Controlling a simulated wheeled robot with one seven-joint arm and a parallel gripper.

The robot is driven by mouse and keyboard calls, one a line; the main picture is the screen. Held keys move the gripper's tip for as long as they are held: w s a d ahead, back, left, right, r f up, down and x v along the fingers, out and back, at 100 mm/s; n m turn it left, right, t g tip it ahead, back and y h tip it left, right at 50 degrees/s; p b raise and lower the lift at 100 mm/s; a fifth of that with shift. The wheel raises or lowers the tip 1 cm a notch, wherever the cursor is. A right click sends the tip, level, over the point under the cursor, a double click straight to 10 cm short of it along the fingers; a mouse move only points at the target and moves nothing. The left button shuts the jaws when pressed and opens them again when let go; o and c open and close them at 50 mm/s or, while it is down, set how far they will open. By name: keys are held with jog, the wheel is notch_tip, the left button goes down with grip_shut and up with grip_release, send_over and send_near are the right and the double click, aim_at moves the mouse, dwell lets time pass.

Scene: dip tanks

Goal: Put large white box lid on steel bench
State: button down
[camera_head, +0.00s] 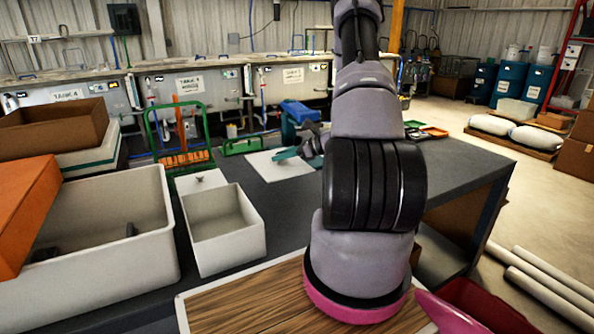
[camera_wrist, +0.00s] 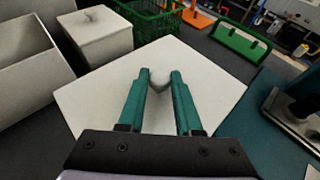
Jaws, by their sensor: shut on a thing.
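The large white lid (camera_wrist: 95,100) is a flat pale square with a round knob. In the wrist view my gripper (camera_wrist: 160,76) is shut on the knob, one teal finger on each side. In the head view the lid (camera_head: 262,166) lies flat at or just above the dark top of the steel bench (camera_head: 440,163); I cannot tell whether it touches. My gripper (camera_head: 287,154) is over it there, partly hidden by my arm. An open white box (camera_head: 225,232) stands left of the lid, and its open top also shows in the wrist view (camera_wrist: 28,62).
A smaller lidded white box (camera_wrist: 100,38) and a green wire basket (camera_wrist: 147,33) stand close beyond the lid. A green-handled item (camera_wrist: 240,42) is at the upper right. A big white bin (camera_head: 110,245) is at left. The bench's right side looks clear.

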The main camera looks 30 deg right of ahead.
notch_tip(320, 180, down, 5)
jog(key=shift+f, duration=2.1)
jog(key=shift+f, duration=0.1)
jog(key=c, duration=0.6)
grip_release()
